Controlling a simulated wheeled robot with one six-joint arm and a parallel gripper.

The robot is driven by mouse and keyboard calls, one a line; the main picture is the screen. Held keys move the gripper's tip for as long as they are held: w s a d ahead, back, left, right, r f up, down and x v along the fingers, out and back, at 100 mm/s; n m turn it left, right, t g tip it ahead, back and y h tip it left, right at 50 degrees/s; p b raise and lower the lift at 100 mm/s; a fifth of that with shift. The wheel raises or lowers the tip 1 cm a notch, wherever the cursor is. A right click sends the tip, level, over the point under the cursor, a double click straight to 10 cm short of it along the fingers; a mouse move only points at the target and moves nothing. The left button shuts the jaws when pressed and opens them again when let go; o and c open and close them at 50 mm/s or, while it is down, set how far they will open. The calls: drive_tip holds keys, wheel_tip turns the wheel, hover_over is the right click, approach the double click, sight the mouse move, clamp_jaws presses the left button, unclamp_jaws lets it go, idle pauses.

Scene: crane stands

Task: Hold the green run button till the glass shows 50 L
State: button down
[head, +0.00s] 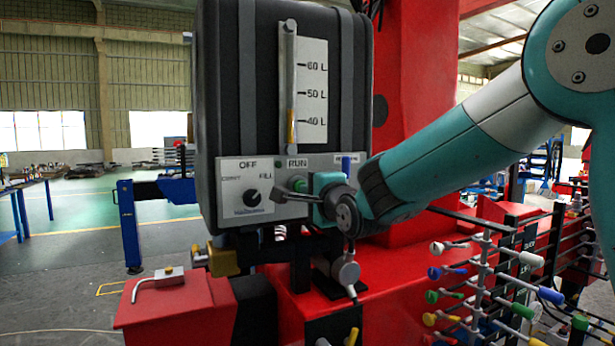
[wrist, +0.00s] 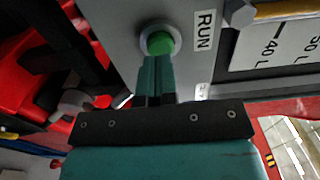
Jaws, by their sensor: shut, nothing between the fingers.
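The green run button (head: 298,183) is on the grey control panel (head: 232,170), under the RUN label. It also shows in the wrist view (wrist: 160,42), inside a pale ring. My gripper (head: 304,195) is shut and empty, its fingertips (wrist: 157,62) at the button's near edge. They look in contact, but I cannot tell how far the button is pressed. The upright sight glass (head: 290,75) stands on the black tank (head: 230,90) beside a white scale (head: 313,80). Its amber column tops out a little above the 40 L mark, below 50 L.
A black selector knob (head: 252,198) sits on the panel left of the button, near the OFF and FILL labels. A blue part (head: 346,164) is at the panel's upper right. A rack of coloured-handled levers (head: 485,275) stands at lower right.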

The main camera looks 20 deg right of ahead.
drive_tip(key=shift+w+a, duration=0.1)
drive_tip(key=shift+w, duration=0.75)
drive_tip(key=shift+w+a+r+b, duration=0.1)
drive_tip(key=shift+w+r+b, duration=0.15)
drive_tip(key=shift+w+b, duration=0.5)
idle(6.4)
